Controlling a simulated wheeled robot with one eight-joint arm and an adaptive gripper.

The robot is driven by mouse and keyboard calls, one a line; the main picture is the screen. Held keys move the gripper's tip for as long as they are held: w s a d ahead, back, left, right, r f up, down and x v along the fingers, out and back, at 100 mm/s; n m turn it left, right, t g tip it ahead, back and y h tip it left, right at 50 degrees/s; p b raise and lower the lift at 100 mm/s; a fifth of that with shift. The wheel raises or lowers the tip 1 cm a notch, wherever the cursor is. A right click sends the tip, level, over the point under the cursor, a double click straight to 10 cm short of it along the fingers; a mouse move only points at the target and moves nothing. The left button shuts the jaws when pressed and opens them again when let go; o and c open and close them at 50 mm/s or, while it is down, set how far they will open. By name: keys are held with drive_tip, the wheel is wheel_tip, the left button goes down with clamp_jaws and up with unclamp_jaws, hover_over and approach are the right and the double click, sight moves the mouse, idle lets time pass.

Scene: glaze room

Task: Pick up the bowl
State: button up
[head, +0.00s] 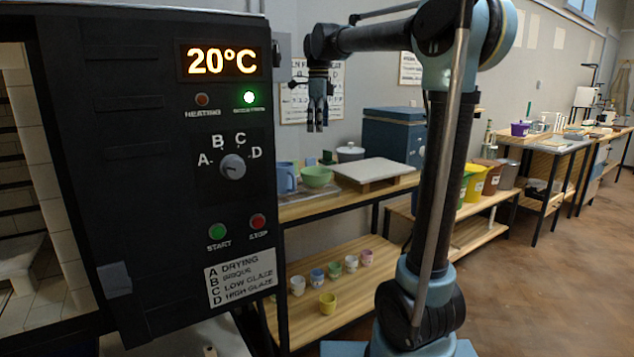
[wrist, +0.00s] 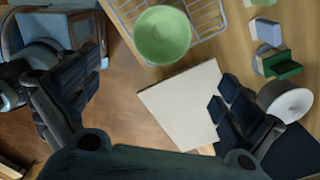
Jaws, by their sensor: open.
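The bowl also shows at the top of the wrist view (wrist: 162,34), resting on or beside a wire rack (wrist: 205,14). My gripper (head: 318,127) hangs pointing down, above and apart from the bowl. In the wrist view my gripper (wrist: 158,84) has its fingers spread wide, with nothing between them touching either one. The bowl lies ahead of the fingers there.
Small green and grey blocks stand near the pot. The kiln control panel (head: 190,150) fills the left. Several coloured cups stand on the lower shelf.

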approach(316, 171)
drive_tip(key=s+d+f, duration=0.1)
drive_tip(key=s+f, duration=0.2)
drive_tip(key=s, duration=0.2)
drive_tip(key=f, duration=0.4)
drive_tip(key=shift+w+a+f, duration=0.35)
drive_tip(key=shift+w+a, duration=0.05)
drive_tip(key=shift+f, duration=0.55)
drive_tip(key=c, duration=1.1)
